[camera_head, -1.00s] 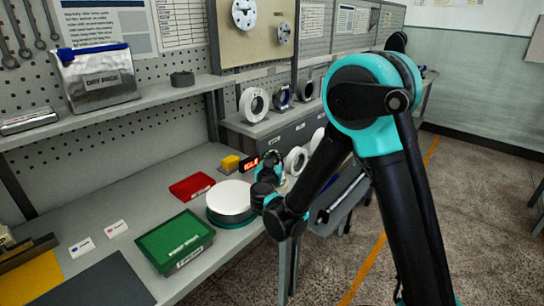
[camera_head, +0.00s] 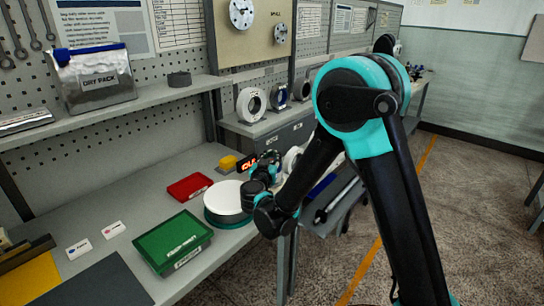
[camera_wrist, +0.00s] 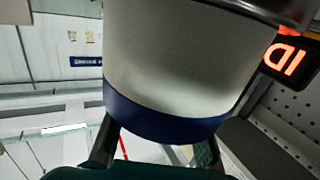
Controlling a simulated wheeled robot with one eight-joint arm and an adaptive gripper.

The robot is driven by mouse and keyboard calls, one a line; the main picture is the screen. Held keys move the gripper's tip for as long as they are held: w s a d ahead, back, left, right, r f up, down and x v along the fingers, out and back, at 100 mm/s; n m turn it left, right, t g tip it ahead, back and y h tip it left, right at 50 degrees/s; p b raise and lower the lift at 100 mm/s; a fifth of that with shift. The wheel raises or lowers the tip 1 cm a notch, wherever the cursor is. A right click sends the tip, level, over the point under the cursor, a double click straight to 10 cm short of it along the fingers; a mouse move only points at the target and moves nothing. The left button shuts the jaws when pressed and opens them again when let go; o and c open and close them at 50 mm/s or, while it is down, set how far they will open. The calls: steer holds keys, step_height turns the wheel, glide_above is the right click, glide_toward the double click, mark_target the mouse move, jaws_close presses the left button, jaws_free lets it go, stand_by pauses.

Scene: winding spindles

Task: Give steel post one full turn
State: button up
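A pale grey-white cylinder with a dark blue band (camera_wrist: 165,65) fills the middle of the wrist view. I cannot tell for sure that it is the steel post. My gripper (camera_wrist: 155,142) has one dark finger at each side of the blue band; the tips are partly hidden, so contact is unclear. In the head view my gripper (camera_head: 268,160) is small, beside a lit red-orange display (camera_head: 248,163) at the back of the bench. What it surrounds there is hidden. The display also shows at the right of the wrist view (camera_wrist: 285,58).
A white-topped drum with a green band (camera_head: 228,203) stands at the bench edge close to my wrist. Pale reels (camera_head: 292,160) stand to the right. A shelf (camera_head: 100,118) runs above.

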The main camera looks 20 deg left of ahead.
steer(key=o, duration=0.5)
steer(key=shift+c, duration=0.2)
steer(key=shift+s, duration=0.15)
steer(key=s+d, duration=0.1)
steer(key=s, duration=1)
steer(key=shift+s, duration=0.35)
